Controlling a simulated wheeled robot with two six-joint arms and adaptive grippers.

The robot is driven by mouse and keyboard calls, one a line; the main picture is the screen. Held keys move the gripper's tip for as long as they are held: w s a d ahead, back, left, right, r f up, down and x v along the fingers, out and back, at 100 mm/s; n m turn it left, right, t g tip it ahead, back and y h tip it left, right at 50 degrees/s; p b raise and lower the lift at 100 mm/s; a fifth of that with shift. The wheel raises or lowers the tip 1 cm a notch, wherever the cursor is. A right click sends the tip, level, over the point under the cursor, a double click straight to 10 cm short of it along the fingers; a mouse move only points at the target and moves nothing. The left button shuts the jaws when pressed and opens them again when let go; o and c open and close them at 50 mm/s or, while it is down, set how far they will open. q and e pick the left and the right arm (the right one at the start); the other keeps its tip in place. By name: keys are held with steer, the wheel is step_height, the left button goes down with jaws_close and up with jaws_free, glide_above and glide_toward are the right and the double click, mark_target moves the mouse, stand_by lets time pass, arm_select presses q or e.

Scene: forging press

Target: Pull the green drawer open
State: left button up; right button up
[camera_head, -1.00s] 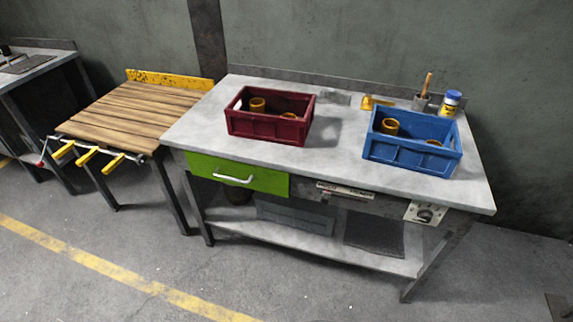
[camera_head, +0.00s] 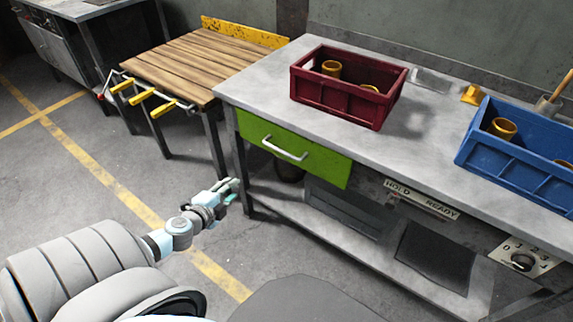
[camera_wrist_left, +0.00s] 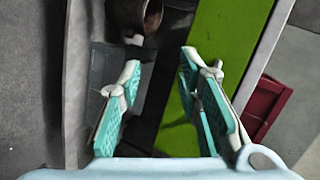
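The green drawer (camera_head: 325,166) sits under the left end of the grey workbench top. Its front looks flush with the bench, and a white bar handle (camera_head: 284,149) crosses it. My left gripper (camera_head: 236,188) is in front of the bench, left of and lower than the handle, and apart from it. In the left wrist view my left gripper (camera_wrist_left: 160,72) is open, its two teal-padded fingers apart with nothing between them. The green drawer (camera_wrist_left: 228,45) fills a slanted band beside the right finger there; I cannot make out the handle in that view. My right gripper is not in view.
On the workbench (camera_head: 440,130) stand a dark red crate (camera_head: 345,105) and a blue crate (camera_head: 515,170), both with yellow-brown parts. A wood-topped table (camera_head: 190,65) with yellow clamps (camera_head: 140,97) stands left. The floor before the drawer is clear apart from my arm.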

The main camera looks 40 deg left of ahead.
arm_select(q)
steer(key=w+d+r+m+t+h+b, duration=0.1)
steer(key=w+d+r+m+t+h, duration=0.2)
steer(key=w+d+r+m, duration=0.3)
steer(key=n+p, duration=0.1)
steer(key=p, duration=0.3)
glide_toward(284, 153)
steer(key=w, duration=0.4)
steer(key=w+f+b, duration=0.1)
steer(key=w, duration=0.2)
steer(key=w+f+b, duration=0.1)
steer(key=w, duration=0.2)
steer(key=shift+w+a+f, duration=0.15)
steer(key=shift+a+f, duration=0.1)
steer(key=shift+c, duration=0.3)
steer(key=c, duration=0.7)
jaws_close()
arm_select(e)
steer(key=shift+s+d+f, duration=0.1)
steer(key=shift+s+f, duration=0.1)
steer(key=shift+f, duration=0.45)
